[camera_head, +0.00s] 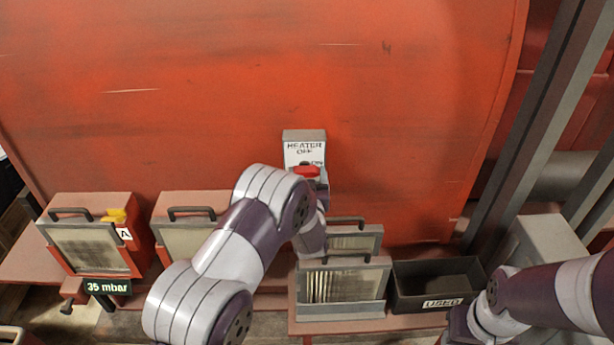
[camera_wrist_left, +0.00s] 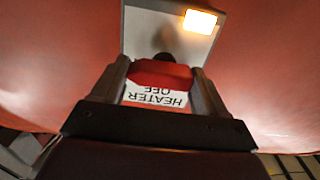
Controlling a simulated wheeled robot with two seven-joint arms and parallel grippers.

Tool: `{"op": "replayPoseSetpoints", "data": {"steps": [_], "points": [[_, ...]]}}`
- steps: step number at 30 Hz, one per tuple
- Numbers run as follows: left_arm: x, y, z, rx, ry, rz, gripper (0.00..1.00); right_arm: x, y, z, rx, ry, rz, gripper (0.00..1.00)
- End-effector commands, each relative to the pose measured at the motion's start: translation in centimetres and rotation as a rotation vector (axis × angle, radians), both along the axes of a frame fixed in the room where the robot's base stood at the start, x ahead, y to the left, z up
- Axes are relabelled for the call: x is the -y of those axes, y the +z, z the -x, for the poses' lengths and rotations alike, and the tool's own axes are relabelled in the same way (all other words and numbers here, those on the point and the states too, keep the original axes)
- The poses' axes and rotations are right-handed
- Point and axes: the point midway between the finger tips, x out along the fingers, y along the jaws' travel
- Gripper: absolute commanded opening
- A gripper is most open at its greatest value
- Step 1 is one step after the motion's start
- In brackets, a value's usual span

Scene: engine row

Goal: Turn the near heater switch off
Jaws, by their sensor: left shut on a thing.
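The heater switch box (camera_head: 304,136) is grey with a white "HEATER OFF / ON" plate, mounted on the red wall. Its red handle (camera_head: 305,171) lies crosswise low on the plate, over part of the ON lettering. My left gripper (camera_head: 310,180) is at the handle, mostly hidden by my arm. In the left wrist view the red handle (camera_wrist_left: 160,74) sits between the two fingers of my left gripper (camera_wrist_left: 161,84), which is shut on it. A lit orange-white lamp (camera_wrist_left: 200,21) shows on the box. My right gripper (camera_head: 474,322) is low at the right, its fingers unclear.
Filter boxes stand on a red ledge below: one with a yellow clip (camera_head: 115,216) at left, others (camera_head: 342,292) beneath my left arm. A black "USED" bin (camera_head: 437,283) stands right of them. A "35 mbar" display (camera_head: 108,287) is lower left. Grey beams (camera_head: 535,130) rise at right.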

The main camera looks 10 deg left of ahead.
Motion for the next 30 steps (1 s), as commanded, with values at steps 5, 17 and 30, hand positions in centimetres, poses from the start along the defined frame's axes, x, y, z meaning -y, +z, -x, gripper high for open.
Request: {"op": "replayPoseSetpoints", "data": {"steps": [5, 17, 30], "points": [[0.0, -0.4, 0.1, 0.010, 0.000, 0.038, 0.43, 0.0, -0.9, 0.0, 0.000, 0.000, 0.000, 0.43], [0.0, -0.8, 0.1, 0.090, 0.000, 0.322, 0.43, 0.0, -6.0, 0.0, 0.000, 0.000, 0.000, 0.43], [-0.1, -0.9, 0.1, 0.206, 0.000, 0.725, 0.43, 0.0, -13.2, 0.0, 0.000, 0.000, 0.000, 0.43]]}}
